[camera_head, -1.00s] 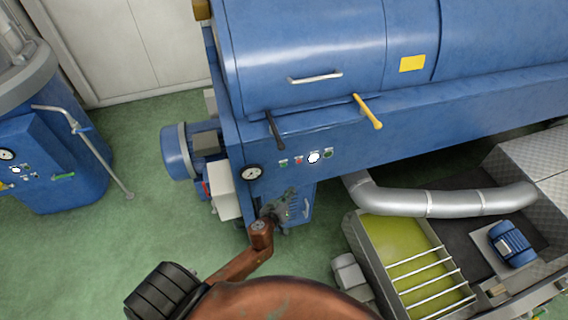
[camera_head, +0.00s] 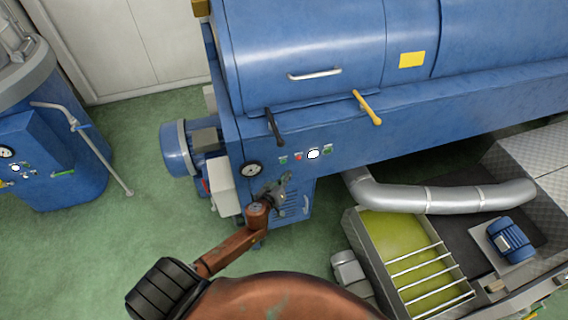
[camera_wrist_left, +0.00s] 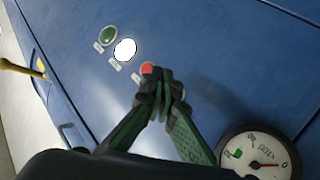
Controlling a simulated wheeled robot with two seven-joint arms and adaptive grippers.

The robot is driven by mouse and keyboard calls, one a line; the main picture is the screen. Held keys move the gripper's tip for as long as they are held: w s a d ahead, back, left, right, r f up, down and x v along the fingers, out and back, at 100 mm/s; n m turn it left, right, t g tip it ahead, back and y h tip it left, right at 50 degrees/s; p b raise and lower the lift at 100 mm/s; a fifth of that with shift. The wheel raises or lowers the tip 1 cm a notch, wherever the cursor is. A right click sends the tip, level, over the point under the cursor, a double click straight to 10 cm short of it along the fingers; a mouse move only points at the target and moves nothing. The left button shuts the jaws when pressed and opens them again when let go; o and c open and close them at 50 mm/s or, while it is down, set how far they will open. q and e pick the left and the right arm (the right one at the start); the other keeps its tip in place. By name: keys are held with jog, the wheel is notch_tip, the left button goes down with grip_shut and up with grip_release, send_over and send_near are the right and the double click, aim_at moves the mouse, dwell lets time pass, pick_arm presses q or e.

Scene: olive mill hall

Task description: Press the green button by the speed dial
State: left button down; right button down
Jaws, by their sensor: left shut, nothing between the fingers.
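The speed dial is a white disc (camera_head: 313,154) on the blue machine's front panel. A green button (camera_head: 327,150) sits just right of it. In the left wrist view the dial (camera_wrist_left: 125,50) and this green button (camera_wrist_left: 108,36) show at the upper left, clear of my fingers. My left gripper (camera_head: 285,180) is shut and empty, below the row of controls in the head view. In the left wrist view its fingertips (camera_wrist_left: 172,82) overlap the lower edge of the red button (camera_wrist_left: 147,70); I cannot tell whether they touch the panel. My right gripper is not in view.
A gauge (camera_head: 252,170) is farther left. A black lever (camera_head: 274,127) and a yellow-handled lever (camera_head: 368,109) stick out above the controls.

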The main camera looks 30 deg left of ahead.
aim_at(284, 162)
pick_arm(q)
jog(key=shift+w+a, duration=1.05)
jog(key=shift+a, duration=0.2)
dwell(0.6)
jog(key=shift+w+a, duration=0.1)
jog(key=shift+w+a, duration=0.2)
jog(key=shift+a, duration=0.05)
